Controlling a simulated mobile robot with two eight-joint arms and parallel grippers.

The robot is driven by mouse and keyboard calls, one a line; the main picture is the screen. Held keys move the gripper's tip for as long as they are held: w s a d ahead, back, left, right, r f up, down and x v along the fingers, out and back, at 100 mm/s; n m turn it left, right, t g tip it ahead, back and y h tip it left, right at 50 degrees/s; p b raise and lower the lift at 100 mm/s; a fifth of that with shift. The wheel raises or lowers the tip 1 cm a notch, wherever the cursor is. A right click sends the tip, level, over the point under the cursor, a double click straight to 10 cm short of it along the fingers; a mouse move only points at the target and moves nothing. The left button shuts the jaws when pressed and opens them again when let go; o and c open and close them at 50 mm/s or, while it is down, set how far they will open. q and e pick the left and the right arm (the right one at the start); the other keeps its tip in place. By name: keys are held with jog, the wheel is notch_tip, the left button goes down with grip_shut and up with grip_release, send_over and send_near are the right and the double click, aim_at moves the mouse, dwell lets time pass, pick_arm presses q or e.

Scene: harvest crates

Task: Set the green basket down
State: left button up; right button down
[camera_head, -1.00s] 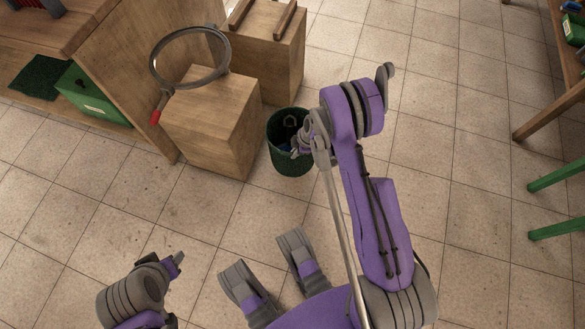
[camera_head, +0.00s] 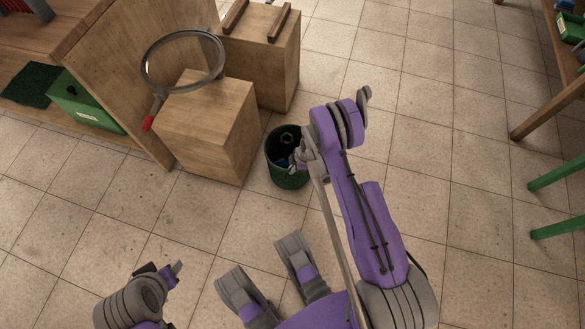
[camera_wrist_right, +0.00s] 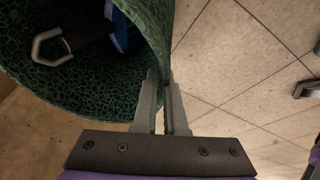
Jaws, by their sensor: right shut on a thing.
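The green basket (camera_head: 286,177) is a dark mottled round bin, upright or nearly so, right of the front wooden block in the head view. My right gripper (camera_head: 301,157) is at its right side. In the right wrist view the fingers (camera_wrist_right: 166,108) pinch the wall of the basket (camera_wrist_right: 150,25) at the rim. Inside lie a blue thing (camera_wrist_right: 121,38) and a dark piece with a grey metal loop (camera_wrist_right: 48,46). I cannot tell whether the basket's bottom touches the floor. My left gripper (camera_head: 175,270) is at the lower left, away from the basket; its jaw opening is unclear.
The front wooden block (camera_head: 205,125), with a grey ring (camera_head: 183,60) above it, stands close left of the basket. Another wooden block (camera_head: 262,55) stands behind. A green box (camera_head: 85,102) sits on a low shelf at left. The tiled floor (camera_head: 440,130) is open to the right.

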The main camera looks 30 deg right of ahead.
jog(key=c, duration=1)
grip_release()
